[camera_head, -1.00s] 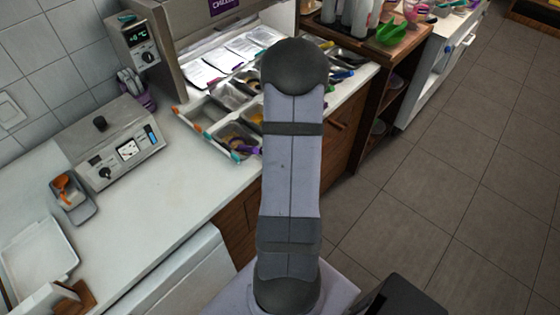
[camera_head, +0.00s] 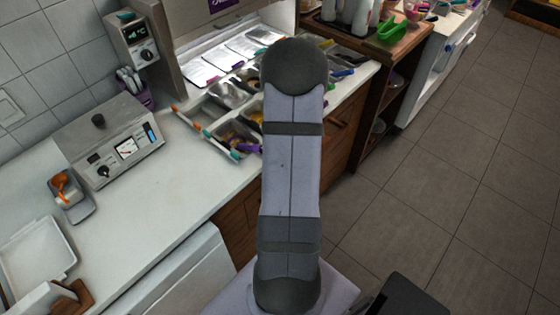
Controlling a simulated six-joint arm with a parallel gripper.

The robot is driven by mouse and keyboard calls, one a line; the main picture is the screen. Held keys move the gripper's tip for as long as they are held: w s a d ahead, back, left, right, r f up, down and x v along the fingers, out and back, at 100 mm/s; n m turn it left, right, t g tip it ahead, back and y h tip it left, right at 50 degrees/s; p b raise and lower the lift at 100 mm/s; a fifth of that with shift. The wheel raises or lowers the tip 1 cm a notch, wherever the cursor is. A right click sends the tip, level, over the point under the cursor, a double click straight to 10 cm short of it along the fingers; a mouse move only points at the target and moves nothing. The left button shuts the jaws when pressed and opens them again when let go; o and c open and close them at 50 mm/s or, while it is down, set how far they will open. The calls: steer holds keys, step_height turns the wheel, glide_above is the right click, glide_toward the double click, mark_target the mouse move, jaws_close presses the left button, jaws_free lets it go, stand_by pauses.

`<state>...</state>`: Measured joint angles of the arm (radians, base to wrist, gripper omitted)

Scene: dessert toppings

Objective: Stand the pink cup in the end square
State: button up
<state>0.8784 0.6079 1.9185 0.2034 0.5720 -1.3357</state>
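A small pink item (camera_head: 412,11) stands at the top right, on the wooden cart beside a green dish. It may be the pink cup, but it is too small to tell. I cannot make out an end square in this view. My arm rises through the middle of the picture and hides part of the topping station behind it. My gripper is not in view.
Steel topping bins (camera_head: 232,118) with coloured handles sit on the counter left of my arm. A grey appliance (camera_head: 118,145) stands by the wall. A green dish (camera_head: 391,29) is on the wooden cart (camera_head: 352,46). The white counter's middle (camera_head: 165,205) and the floor at right are clear.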

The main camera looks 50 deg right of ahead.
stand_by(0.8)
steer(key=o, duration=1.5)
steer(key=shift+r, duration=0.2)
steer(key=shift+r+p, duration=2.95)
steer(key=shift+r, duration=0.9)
